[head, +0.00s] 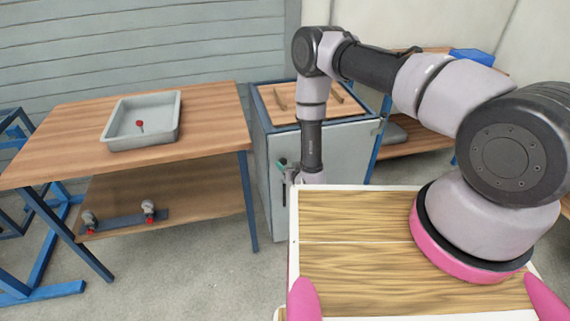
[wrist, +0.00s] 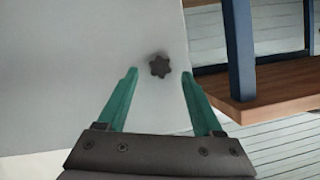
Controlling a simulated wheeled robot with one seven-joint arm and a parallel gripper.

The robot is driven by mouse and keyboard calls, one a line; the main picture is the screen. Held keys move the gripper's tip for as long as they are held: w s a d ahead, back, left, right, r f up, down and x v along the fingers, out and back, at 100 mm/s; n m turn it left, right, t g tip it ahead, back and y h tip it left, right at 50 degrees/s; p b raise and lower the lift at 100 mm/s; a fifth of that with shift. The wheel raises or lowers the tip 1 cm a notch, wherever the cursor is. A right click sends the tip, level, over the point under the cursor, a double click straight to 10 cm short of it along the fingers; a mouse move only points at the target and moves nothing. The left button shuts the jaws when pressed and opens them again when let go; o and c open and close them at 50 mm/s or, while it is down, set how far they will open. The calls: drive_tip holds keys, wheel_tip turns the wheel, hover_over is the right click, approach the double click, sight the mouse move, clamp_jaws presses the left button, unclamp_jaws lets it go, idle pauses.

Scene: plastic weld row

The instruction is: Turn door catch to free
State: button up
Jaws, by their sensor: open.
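The door catch appears as a small dark star-shaped knob (wrist: 160,66) on a pale grey door (wrist: 90,70) in the wrist view. My gripper (wrist: 159,74) is open, with its green fingers apart on either side of the knob in that picture. I cannot tell how much depth lies between the fingertips and the knob. In the head view my gripper (head: 286,165) is at the front of the grey cabinet (head: 262,160), and the knob cannot be made out there.
A wooden table (head: 70,135) at left bears a grey tray (head: 150,142) with a small red-headed item (head: 140,125). Its lower shelf (head: 180,205) holds a dark bar with clamp-like parts (head: 120,220). In the wrist view, a blue-legged wooden shelf (wrist: 275,90) stands right of the door.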

sight(283, 162)
drive_tip(key=shift+x, duration=1.45)
clamp_jaws()
